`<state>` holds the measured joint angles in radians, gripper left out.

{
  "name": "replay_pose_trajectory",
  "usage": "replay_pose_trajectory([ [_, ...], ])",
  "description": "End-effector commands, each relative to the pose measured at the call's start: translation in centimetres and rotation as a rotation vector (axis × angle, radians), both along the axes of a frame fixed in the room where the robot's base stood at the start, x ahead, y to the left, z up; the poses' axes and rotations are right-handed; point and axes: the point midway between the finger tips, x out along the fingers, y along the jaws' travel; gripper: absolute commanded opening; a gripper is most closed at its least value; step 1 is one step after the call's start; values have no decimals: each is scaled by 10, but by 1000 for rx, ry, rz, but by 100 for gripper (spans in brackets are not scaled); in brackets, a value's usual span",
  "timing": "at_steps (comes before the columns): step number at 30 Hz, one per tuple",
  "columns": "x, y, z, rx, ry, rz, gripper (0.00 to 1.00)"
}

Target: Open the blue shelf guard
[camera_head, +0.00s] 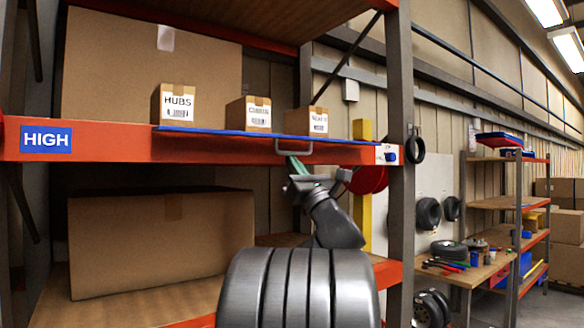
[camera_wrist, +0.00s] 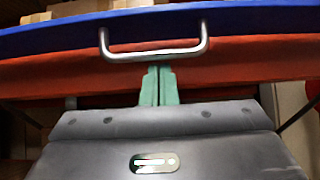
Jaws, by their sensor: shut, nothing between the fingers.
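The blue shelf guard (camera_head: 232,132) is a thin blue strip along the top of the orange shelf beam in the head view. In the wrist view the guard (camera_wrist: 60,38) spans the top of the picture. A grey U-shaped handle (camera_head: 294,151) sticks out from the front; it also shows in the wrist view (camera_wrist: 152,56). My gripper (camera_head: 296,165) is just below the handle, its green fingers shut with nothing between them. In the wrist view the fingertips (camera_wrist: 158,70) point at the beam just under the handle bar. I cannot tell whether they touch it.
Small cartons, one marked HUBS (camera_head: 177,104), stand behind the guard. A blue HIGH sign (camera_head: 46,139) is on the beam at left. A large box (camera_head: 160,240) sits on the shelf below. A grey upright (camera_head: 400,150) stands right of the handle.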

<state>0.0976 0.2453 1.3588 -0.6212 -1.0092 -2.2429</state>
Motion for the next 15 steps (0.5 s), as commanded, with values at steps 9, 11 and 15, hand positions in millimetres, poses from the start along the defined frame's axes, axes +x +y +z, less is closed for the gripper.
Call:
replay_pose_trajectory([
  [9,-5,-3,2,0,2,1,0],
  [11,-5,-3,2,1,2,1,0],
  [15,-6,-4,1,0,0,1,0],
])
